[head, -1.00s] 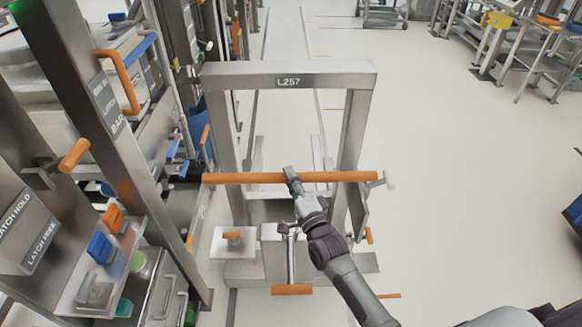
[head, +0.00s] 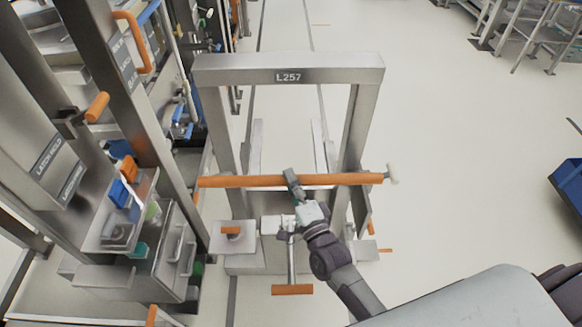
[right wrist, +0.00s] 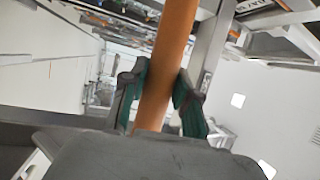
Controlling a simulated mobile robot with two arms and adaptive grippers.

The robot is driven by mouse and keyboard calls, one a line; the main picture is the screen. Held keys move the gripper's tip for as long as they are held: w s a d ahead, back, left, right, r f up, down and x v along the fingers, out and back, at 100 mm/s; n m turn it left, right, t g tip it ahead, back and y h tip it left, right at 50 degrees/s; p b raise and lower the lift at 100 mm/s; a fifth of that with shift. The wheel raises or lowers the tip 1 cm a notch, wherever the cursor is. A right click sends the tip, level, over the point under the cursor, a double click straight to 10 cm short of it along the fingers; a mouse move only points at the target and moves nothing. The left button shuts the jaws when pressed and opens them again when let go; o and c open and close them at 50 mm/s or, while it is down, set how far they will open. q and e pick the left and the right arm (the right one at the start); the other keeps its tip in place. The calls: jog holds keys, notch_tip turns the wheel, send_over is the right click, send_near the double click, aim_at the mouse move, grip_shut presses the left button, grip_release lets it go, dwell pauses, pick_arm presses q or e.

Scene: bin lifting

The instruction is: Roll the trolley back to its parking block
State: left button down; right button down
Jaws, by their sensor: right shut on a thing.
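The trolley (head: 287,68) is a grey steel frame marked L257 in the head view, with two uprights and a low base. An orange handle bar (head: 240,182) crosses it between the uprights. My right gripper (head: 292,180) is shut on the bar near its middle. In the right wrist view the gripper's green-padded fingers (right wrist: 160,95) sit on both sides of the orange bar (right wrist: 168,60). An orange pedal bar (head: 292,290) sits low at the trolley's near side. My left gripper is not in view. I cannot make out the parking block.
A steel rack (head: 128,85) with orange handles and blue and green parts stands close on the left. Dark floor lines (head: 312,32) run ahead beyond the trolley. Open pale floor (head: 450,160) lies to the right, with a blue bin (head: 568,185) at the right edge.

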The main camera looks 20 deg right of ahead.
jog(key=s+a+p, duration=0.1)
jog(key=s+a, duration=0.2)
jog(key=s, duration=0.7)
jog(key=s+a+p, duration=0.1)
jog(key=s+a, duration=0.2)
jog(key=s, duration=0.8)
jog(key=c, duration=0.8)
grip_release()
jog(key=shift+c, duration=0.2)
jog(key=v, duration=1.2)
jog(key=shift+f, duration=0.1)
